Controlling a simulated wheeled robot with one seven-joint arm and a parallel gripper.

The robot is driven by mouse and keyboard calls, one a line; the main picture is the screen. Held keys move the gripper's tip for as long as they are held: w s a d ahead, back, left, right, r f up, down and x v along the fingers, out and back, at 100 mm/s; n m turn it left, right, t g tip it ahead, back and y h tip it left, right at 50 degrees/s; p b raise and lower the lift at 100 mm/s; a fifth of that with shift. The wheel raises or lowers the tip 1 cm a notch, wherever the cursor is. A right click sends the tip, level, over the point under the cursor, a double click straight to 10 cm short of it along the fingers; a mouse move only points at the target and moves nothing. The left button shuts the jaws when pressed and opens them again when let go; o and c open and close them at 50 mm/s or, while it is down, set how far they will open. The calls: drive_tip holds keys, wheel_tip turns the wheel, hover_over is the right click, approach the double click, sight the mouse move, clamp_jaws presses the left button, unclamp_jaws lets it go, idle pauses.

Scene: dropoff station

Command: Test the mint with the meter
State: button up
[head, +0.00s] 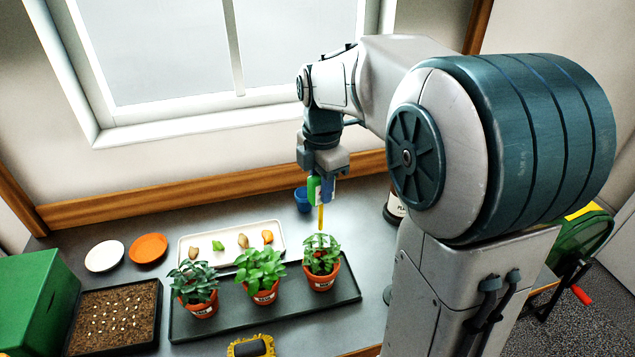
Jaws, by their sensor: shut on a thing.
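My gripper (325,178) is shut on the meter (314,190), which has a green body and a yellow probe pointing down. The probe tip is above or just behind the right potted plant (321,254); I cannot tell whether it touches the leaves. Three plants in terracotta pots stand in a row on a dark tray (240,320): the right one, a bright green middle one (261,270) and a darker grey-green left one (193,282). Each pot has a small label, too small to read, so I cannot tell which is the mint.
A white tray (185,256) with several small items lies behind the plants. White (105,256) and orange (148,249) dishes, a seed tray (115,315) and a green box (35,300) are left. A yellow-and-black object (251,347) lies in front.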

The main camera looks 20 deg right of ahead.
sight(322, 217)
drive_tip(key=s+f+b, duration=0.1)
drive_tip(key=f, duration=0.1)
drive_tip(key=f+b, duration=0.2)
drive_tip(key=s+f+b, duration=0.1)
drive_tip(key=f, duration=0.1)
drive_tip(key=shift+s+a+f+b, duration=0.2)
drive_tip(key=shift+s+a+b, duration=0.1)
drive_tip(key=shift+f, duration=0.25)
idle(1.5)
drive_tip(key=shift+f, duration=0.35)
drive_tip(key=shift+f+b, duration=0.25)
drive_tip(key=shift+b, duration=0.15)
drive_tip(key=shift+f, duration=0.4)
idle(0.6)
